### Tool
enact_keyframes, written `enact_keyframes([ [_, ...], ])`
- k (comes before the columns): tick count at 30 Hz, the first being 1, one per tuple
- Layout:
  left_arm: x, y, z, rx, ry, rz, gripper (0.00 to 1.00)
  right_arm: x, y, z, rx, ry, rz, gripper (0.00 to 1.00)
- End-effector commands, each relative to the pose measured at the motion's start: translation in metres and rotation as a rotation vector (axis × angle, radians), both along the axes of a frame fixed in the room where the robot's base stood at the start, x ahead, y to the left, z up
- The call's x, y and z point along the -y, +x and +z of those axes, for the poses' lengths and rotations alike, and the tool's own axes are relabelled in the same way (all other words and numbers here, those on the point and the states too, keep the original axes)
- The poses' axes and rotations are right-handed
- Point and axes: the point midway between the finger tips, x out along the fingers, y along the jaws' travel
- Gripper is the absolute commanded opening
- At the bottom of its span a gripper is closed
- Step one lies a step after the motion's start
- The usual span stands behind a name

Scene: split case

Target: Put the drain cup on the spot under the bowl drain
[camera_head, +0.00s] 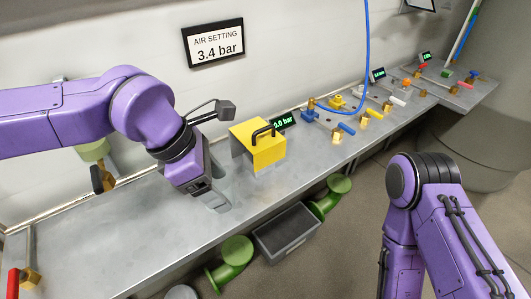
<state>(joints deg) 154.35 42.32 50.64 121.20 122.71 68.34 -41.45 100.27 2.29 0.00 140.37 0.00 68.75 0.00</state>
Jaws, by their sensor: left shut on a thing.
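My left gripper (216,200) is low over the grey bench (150,235), left of the yellow box. It is shut on a grey, partly see-through thing (223,189), mostly hidden by the gripper; I cannot tell for sure that it is the drain cup. A pale green bowl (93,151) with a brass and black fitting (103,178) below it shows at the left, partly behind my left arm. The spot under the bowl drain cannot be made out. My right arm stands at the right, with its gripper out of view.
A yellow box (258,149) with a black handle stands right of my left gripper. Valves and fittings (345,128) line the bench farther right. A brass fitting with a red handle (14,283) is at lower left. A dark bin (287,234) and green pedals (236,250) sit below the bench front.

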Motion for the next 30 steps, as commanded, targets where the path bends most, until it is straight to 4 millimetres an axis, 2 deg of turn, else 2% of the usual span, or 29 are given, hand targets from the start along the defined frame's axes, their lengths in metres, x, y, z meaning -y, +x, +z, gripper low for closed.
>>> enact_keyframes([
  [2,-0.001,0.004,-0.001,-0.001,0.000,0.003,0.41,0.000,0.000,0.001,0.000,0.000,0.000,0.43],
  [5,-0.005,0.022,-0.009,-0.005,0.002,0.005,0.41,0.000,0.000,0.005,0.000,0.000,0.000,0.43],
  [11,-0.017,0.080,-0.034,-0.006,0.004,0.006,0.41,0.000,0.000,0.018,0.000,0.000,0.000,0.43],
  [12,-0.019,0.092,-0.040,-0.005,0.004,0.005,0.41,0.000,0.000,0.020,0.000,0.000,0.000,0.43],
  [15,-0.023,0.109,-0.065,-0.005,0.004,0.002,0.41,0.000,0.000,0.022,0.000,0.000,0.000,0.43],
  [24,-0.029,0.138,-0.105,-0.004,0.003,0.000,0.41,0.000,0.000,0.027,0.000,0.000,0.000,0.43],
  [27,-0.028,0.137,-0.123,-0.004,0.003,-0.002,0.41,0.000,0.000,0.027,0.000,0.000,0.000,0.43],
  [30,-0.029,0.137,-0.130,-0.003,0.001,0.000,0.41,0.000,0.000,0.027,0.000,0.000,0.000,0.43],
])
